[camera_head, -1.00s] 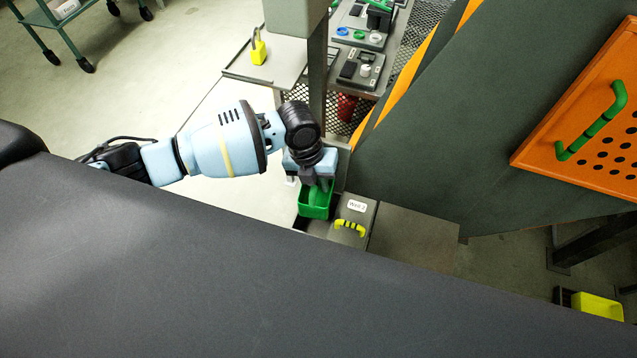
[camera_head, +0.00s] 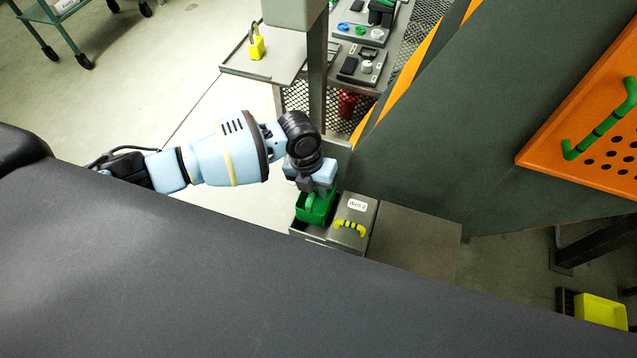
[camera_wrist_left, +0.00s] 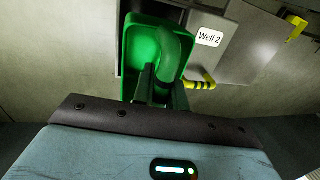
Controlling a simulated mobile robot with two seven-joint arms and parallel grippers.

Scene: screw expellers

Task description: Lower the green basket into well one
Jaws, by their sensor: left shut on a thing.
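The green basket (camera_head: 312,213) is at the open well beside the Well 2 lid. It also shows in the wrist view (camera_wrist_left: 137,48), with its thick green handle (camera_wrist_left: 176,48) rising toward me. My left gripper (camera_head: 317,188) is above the basket, and its fingers (camera_wrist_left: 161,88) are shut on the handle. The open well (camera_head: 312,231) has a dark inside and a grey rim; it lies directly under and around the basket. The basket's underside is hidden, so its exact depth cannot be told. My right gripper is out of view.
The Well 2 lid (camera_head: 355,212) with a yellow handle (camera_head: 350,228) adjoins on the right. A bare grey surface (camera_head: 415,240) lies further right. A metal post (camera_head: 317,80) stands behind the gripper. A yellow padlock (camera_head: 256,43) sits on a side shelf (camera_head: 262,66).

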